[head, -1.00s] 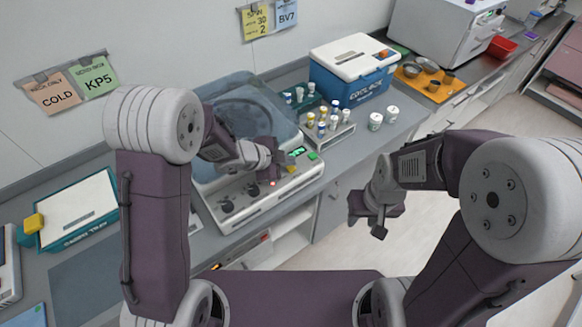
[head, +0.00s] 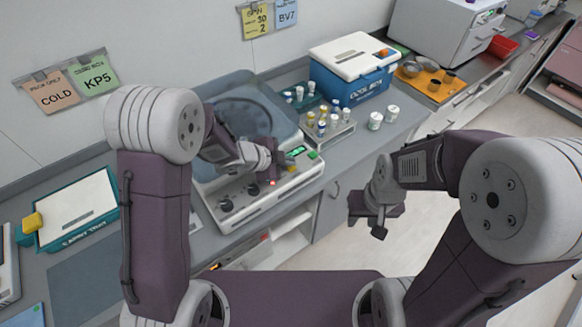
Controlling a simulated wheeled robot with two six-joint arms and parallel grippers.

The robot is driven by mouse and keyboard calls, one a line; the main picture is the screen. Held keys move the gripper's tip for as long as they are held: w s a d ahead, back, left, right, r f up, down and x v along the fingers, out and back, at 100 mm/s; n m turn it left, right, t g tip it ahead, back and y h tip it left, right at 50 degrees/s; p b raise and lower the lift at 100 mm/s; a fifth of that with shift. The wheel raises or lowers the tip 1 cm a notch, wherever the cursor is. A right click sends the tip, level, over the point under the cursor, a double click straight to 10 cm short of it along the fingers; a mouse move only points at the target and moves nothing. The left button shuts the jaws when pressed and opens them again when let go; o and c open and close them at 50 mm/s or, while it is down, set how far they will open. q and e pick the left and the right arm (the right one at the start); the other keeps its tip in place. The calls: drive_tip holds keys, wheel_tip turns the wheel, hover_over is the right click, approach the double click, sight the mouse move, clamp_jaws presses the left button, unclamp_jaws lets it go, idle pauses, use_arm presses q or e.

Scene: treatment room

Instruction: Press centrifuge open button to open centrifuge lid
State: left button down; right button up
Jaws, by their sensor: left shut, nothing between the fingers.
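My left gripper (head: 276,160) is shut and empty over the panel, just left of the display and close above the red light. I cannot tell whether it touches the panel. My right gripper (head: 377,222) hangs over the floor in front of the counter; its fingers are too unclear to judge.
Right of the centrifuge stand a rack (head: 328,132) with several vials, loose white jars (head: 375,120) and a blue cooler box (head: 352,70). An orange tray (head: 430,82) with metal bowls lies further right. A white-topped teal box (head: 76,208) lies at left.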

sight(288, 169)
use_arm(q)
drive_tip(key=shift+f+b, duration=0.45)
drive_tip(key=shift+f, duration=0.2)
idle(0.7)
drive_tip(key=shift+r, duration=0.1)
drive_tip(key=shift+r+p, duration=0.9)
drive_tip(key=shift+p, duration=0.2)
wheel_tip(288, 169, up, 5)
drive_tip(key=p, duration=0.5)
idle(0.4)
